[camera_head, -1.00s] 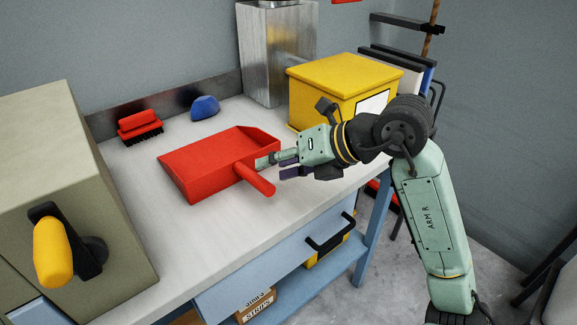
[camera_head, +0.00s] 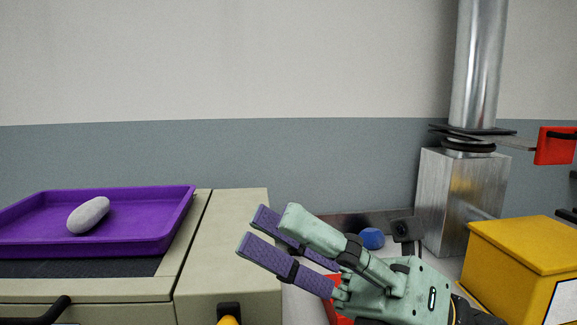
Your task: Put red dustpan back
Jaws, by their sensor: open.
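The red dustpan (camera_head: 334,313) is mostly hidden behind my gripper at the bottom of the view; only small red patches show on the light worktop. I cannot see its handle or how it lies. My gripper (camera_head: 252,231) is raised in front of the camera, pointing left. Its two purple-padded fingers are apart with nothing between them.
A beige cabinet at left bears a purple tray (camera_head: 180,215) with a pale oval object (camera_head: 88,215). A blue object (camera_head: 372,238) lies behind my gripper. A metal box with a pipe (camera_head: 465,185) and a yellow box (camera_head: 525,250) stand at right. A red object (camera_head: 555,146) hangs above.

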